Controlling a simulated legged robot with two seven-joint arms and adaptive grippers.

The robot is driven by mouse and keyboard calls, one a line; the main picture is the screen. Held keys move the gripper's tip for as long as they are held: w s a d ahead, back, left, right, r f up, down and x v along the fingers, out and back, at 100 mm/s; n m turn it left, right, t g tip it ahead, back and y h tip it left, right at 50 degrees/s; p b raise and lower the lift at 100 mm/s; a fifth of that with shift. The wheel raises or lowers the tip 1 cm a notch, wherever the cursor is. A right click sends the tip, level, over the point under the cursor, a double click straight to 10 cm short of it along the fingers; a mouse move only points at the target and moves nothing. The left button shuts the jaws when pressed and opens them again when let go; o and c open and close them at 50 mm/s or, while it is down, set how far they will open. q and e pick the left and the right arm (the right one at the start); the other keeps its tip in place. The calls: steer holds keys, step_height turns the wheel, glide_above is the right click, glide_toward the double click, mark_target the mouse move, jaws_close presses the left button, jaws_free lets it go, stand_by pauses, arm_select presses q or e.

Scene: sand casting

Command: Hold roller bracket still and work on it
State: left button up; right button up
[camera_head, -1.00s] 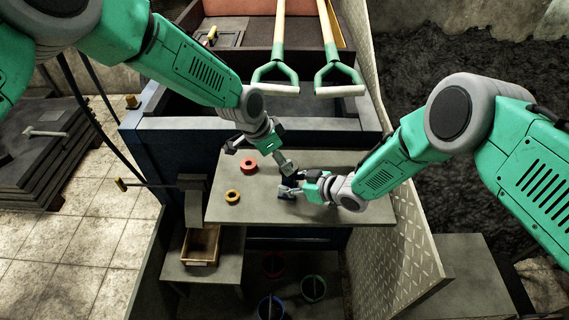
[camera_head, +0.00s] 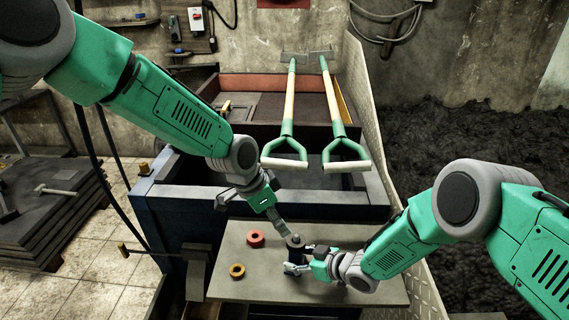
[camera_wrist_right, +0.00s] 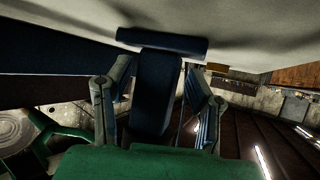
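The roller bracket (camera_head: 297,257) is a small dark blue part with a round grey piece at its top, standing at the middle of the grey worktable (camera_head: 370,288). My right gripper (camera_head: 298,267) reaches it from the right. In the right wrist view, the fingers of my right gripper (camera_wrist_right: 158,80) close on both sides of the dark blue bracket (camera_wrist_right: 157,92), whose wider bar lies across its end. My left gripper (camera_head: 285,230) comes down from the upper left, its tip beside the bracket's top. Whether it touches the bracket or holds anything is too small to tell.
Two green-handled shovels (camera_head: 286,145) (camera_head: 340,140) lean over the blue-framed box (camera_head: 180,215) behind. A ribbed metal panel (camera_head: 378,150) and dark sand (camera_head: 470,130) are at right.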

steer(key=shift+r, duration=0.2)
steer(key=shift+r, duration=0.6)
steer(key=o, duration=0.6)
steer(key=shift+d, duration=0.1)
